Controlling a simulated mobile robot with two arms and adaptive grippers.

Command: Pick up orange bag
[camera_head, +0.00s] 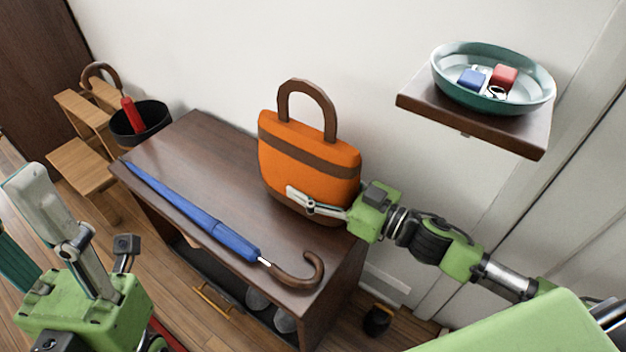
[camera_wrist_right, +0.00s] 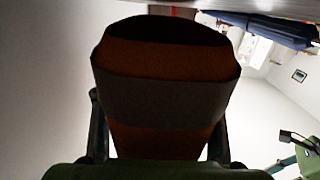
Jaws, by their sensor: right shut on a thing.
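The orange bag (camera_head: 310,150), with a brown band and a stiff brown handle, is upright over the right back part of the dark wooden cabinet top. My right gripper (camera_head: 312,205) is shut on the lower part of the bag, reaching in from the right. In the right wrist view the bag (camera_wrist_right: 165,65) fills the middle, between my right gripper's fingers (camera_wrist_right: 160,140). I cannot tell whether its base touches the cabinet top. My left gripper (camera_head: 45,210) is at the lower left, away from the bag; its finger opening is unclear.
A blue umbrella (camera_head: 190,210) lies along the cabinet's (camera_head: 190,150) front. A teal bowl (camera_head: 465,95) with small blocks sits on a wall shelf (camera_head: 440,105) at upper right. A black bin (camera_head: 150,125) with a red umbrella (camera_head: 132,115) and a wooden step stool (camera_head: 85,158) stand at left.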

